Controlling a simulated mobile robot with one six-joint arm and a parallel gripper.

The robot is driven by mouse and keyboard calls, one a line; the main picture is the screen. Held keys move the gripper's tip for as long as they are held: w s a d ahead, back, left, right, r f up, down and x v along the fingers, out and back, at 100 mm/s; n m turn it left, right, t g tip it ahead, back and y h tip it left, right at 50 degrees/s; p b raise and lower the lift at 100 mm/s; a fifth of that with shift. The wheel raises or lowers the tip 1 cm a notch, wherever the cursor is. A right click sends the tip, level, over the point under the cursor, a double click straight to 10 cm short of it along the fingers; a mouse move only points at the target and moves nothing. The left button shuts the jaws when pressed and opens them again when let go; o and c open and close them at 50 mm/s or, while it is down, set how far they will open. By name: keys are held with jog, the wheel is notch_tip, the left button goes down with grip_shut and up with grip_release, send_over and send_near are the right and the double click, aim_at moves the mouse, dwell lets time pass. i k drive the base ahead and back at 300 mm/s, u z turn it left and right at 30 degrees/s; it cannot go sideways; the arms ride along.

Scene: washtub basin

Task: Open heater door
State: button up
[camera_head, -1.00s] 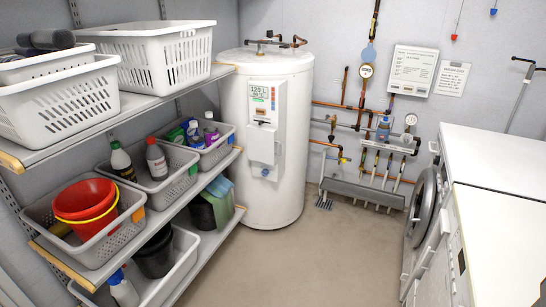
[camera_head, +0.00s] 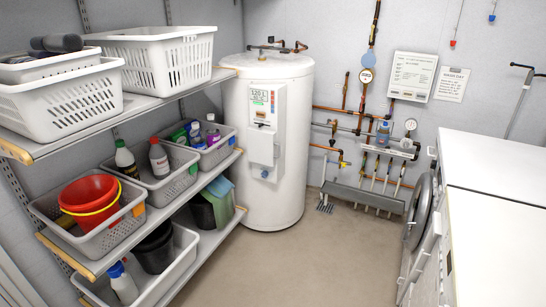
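The heater (camera_head: 290,140) is a tall white cylinder standing in the back corner, with copper pipes on its top. Its front has a raised control panel with a small display (camera_head: 261,95) reading about 120 L. Below the display is a flat white door or cover (camera_head: 262,148), which looks shut. A blue round knob or button (camera_head: 264,173) sits under it. My gripper is not in view.
Shelves (camera_head: 190,210) with white and grey baskets fill the left side. White appliances (camera_head: 495,170) with a round door stand at right. Pipes and a grey rail (camera_head: 362,196) run along the back wall. The floor (camera_head: 300,265) between is clear.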

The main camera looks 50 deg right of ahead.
aim_at(262, 143)
jog(key=z, duration=0.1)
jog(key=i, duration=0.95)
jog(key=u, duration=0.05)
